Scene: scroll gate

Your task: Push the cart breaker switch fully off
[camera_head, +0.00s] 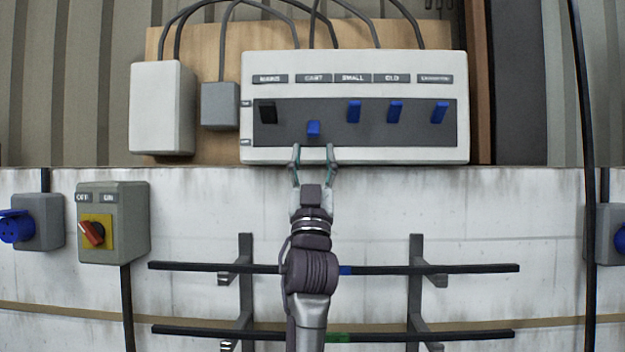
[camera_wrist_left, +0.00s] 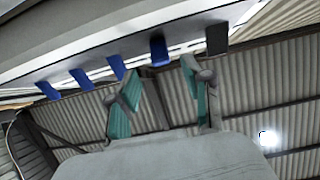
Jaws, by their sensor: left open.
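The breaker panel (camera_head: 355,153) is a pale box on a wooden board with a dark recessed strip. The blue cart switch (camera_head: 313,129) sits under the CART label and is lower than the other switches. In the left wrist view the cart switch (camera_wrist_left: 159,51) is the blue one nearest the black switch. My left gripper (camera_head: 313,150) is open and empty, just below the cart switch with its fingertips at the panel's lower edge. In the left wrist view its two teal-padded fingers (camera_wrist_left: 160,80) are spread either side of the cart switch's line, apparently apart from it. My right gripper is not in view.
The black MAINS switch (camera_head: 267,112) is left of the cart switch; the blue SMALL switch (camera_head: 353,111) and two more blue switches are right. A rotary OFF/ON switch box (camera_head: 127,222) is lower left. Horizontal bars (camera_head: 440,268) on brackets cross below.

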